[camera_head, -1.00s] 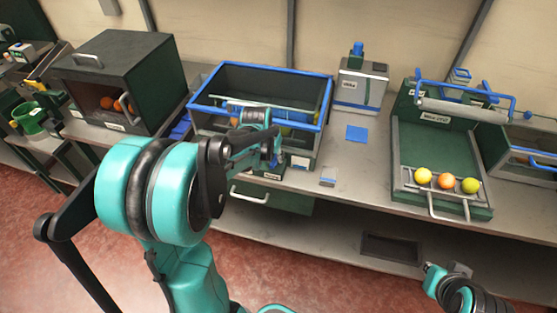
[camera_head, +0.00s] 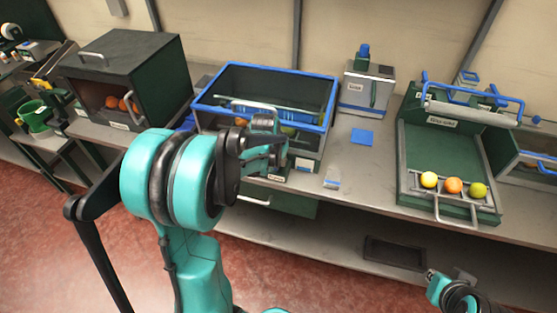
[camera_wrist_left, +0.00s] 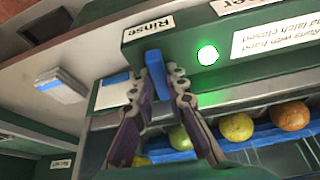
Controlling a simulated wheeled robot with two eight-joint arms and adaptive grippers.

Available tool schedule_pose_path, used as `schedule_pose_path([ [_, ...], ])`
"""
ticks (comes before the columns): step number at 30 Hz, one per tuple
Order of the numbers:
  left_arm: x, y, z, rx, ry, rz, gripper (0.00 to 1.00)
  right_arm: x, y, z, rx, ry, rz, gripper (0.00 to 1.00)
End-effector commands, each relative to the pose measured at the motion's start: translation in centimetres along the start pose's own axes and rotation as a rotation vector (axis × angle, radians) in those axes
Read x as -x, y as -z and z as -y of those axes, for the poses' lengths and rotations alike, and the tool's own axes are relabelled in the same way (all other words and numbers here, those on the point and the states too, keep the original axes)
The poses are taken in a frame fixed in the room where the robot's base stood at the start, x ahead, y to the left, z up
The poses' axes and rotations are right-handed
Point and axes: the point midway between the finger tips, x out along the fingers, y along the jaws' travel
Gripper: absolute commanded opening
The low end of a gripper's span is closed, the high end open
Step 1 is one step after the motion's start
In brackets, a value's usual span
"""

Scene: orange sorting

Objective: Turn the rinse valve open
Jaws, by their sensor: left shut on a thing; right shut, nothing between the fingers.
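The rinse valve's blue handle (camera_wrist_left: 154,66) stands upright under a label reading Rinse (camera_wrist_left: 148,29) in the left wrist view. My left gripper (camera_wrist_left: 158,92) is shut on this handle, with one finger on each side. In the head view my left gripper (camera_head: 278,157) is at the front right of the blue-rimmed wash tank (camera_head: 262,70), and the arm and fingers hide the valve there. My right gripper (camera_head: 433,277) is shut and empty, low at the right, apart from the bench.
A lit green lamp (camera_wrist_left: 207,55) is right of the valve. Several fruits, including an orange (camera_wrist_left: 290,116), lie below it in the left wrist view. A green tray (camera_head: 446,160) with three fruits stands at the right. A dark box (camera_head: 125,75) stands at the left.

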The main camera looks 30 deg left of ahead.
Motion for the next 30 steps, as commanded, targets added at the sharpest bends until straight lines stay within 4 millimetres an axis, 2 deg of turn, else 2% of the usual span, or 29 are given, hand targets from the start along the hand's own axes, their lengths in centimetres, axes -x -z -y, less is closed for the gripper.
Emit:
schedule_pose_path([
  [6,0.0,0.0,-0.1,0.086,0.036,0.000,0.00,0.1,0.1,0.0,0.000,0.000,0.000,0.00],
  [13,0.0,0.0,-0.1,0.089,0.037,0.000,0.00,0.1,0.1,0.0,0.000,0.000,0.000,0.00],
  [14,0.0,0.0,-0.1,0.089,0.037,0.000,0.16,0.1,0.1,0.0,0.000,0.000,0.000,0.00],
  [16,0.0,0.0,-0.1,0.088,0.037,0.000,0.34,0.1,0.1,0.0,0.000,0.000,0.000,0.00],
  [26,0.1,0.0,-0.1,0.088,0.037,0.000,0.34,0.1,0.1,0.0,0.000,0.000,0.000,0.00],
  [30,1.5,0.0,-0.1,0.087,0.037,-0.001,0.34,0.1,0.1,0.0,0.000,0.000,0.000,0.00],
])
